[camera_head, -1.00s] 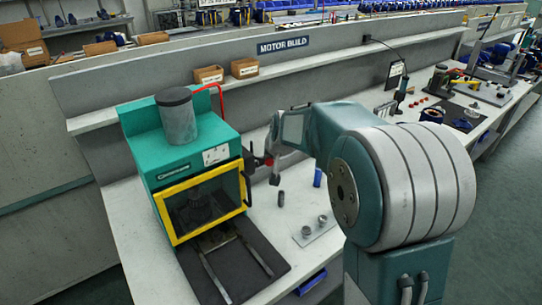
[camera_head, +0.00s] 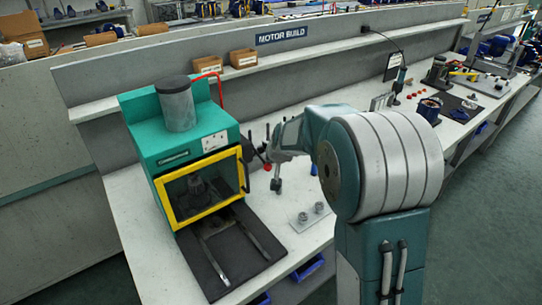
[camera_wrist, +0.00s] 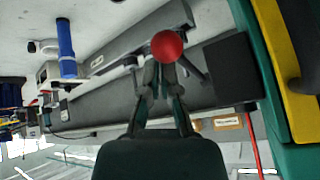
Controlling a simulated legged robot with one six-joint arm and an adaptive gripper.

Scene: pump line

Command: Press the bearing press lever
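The bearing press is a green box (camera_head: 177,152) with a yellow-framed front door and a grey cylinder on top. Its green and yellow edge shows at the right of the wrist view (camera_wrist: 268,70). The lever's red ball knob (camera_head: 267,167) is at the press's right side. In the wrist view the red knob (camera_wrist: 167,46) is just beyond my fingertips. My gripper (camera_wrist: 161,72) has its two dark fingers drawn close together, with nothing visible between them. Whether they touch the lever is unclear.
A blue cylinder (camera_wrist: 66,48) stands nearby. A dark mat with two rails (camera_head: 232,270) lies before the press. Cardboard boxes (camera_head: 243,58) sit on the shelf behind.

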